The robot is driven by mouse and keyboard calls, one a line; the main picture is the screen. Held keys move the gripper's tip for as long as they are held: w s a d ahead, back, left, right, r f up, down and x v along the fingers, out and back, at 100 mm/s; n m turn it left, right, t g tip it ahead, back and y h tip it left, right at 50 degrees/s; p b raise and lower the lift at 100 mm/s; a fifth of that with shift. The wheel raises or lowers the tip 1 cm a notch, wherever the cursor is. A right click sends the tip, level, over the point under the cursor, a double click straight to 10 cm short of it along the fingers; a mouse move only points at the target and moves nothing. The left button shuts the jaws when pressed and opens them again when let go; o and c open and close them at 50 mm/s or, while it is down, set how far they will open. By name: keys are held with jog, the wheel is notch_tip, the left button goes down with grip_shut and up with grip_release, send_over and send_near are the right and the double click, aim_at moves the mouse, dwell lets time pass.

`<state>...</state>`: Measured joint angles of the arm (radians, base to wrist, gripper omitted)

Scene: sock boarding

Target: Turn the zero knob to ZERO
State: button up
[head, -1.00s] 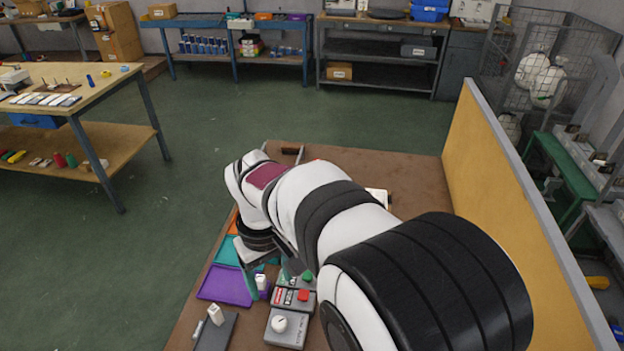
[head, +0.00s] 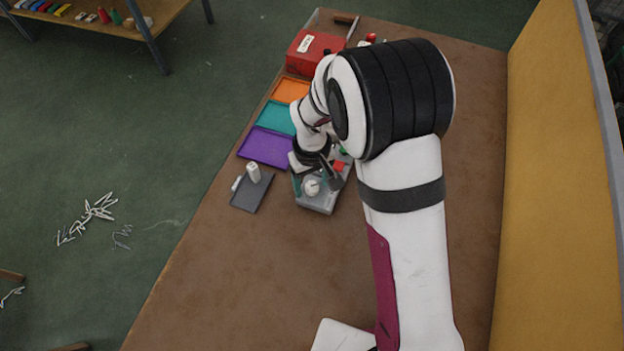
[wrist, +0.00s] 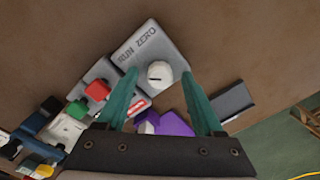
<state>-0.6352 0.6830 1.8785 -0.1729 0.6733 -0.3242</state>
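The zero knob (head: 312,187) is a round white knob on a light grey box (head: 322,206). In the wrist view the knob (wrist: 159,73) sits beside the printed words RUN and ZERO on the box top (wrist: 138,50). I cannot clearly tell which word it points at. My gripper (head: 317,182) is over the box, tilted down. In the wrist view my gripper (wrist: 158,78) has its two teal fingers wide apart, one on each side of the knob in the picture, with gaps to it. Whether the fingertips are down at knob height is unclear.
A red button (wrist: 97,90) stands next to the knob box, with a green button (wrist: 77,109) beyond. A dark grey tray (head: 246,199) with a white item (head: 254,172), a purple tray (head: 262,150) and a red box (head: 306,50) are nearby. The brown table (head: 240,280) is clear in front.

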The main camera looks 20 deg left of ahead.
grip_shut()
dwell(0.3)
jog(key=m, duration=1.3)
jog(key=shift+m, duration=2.4)
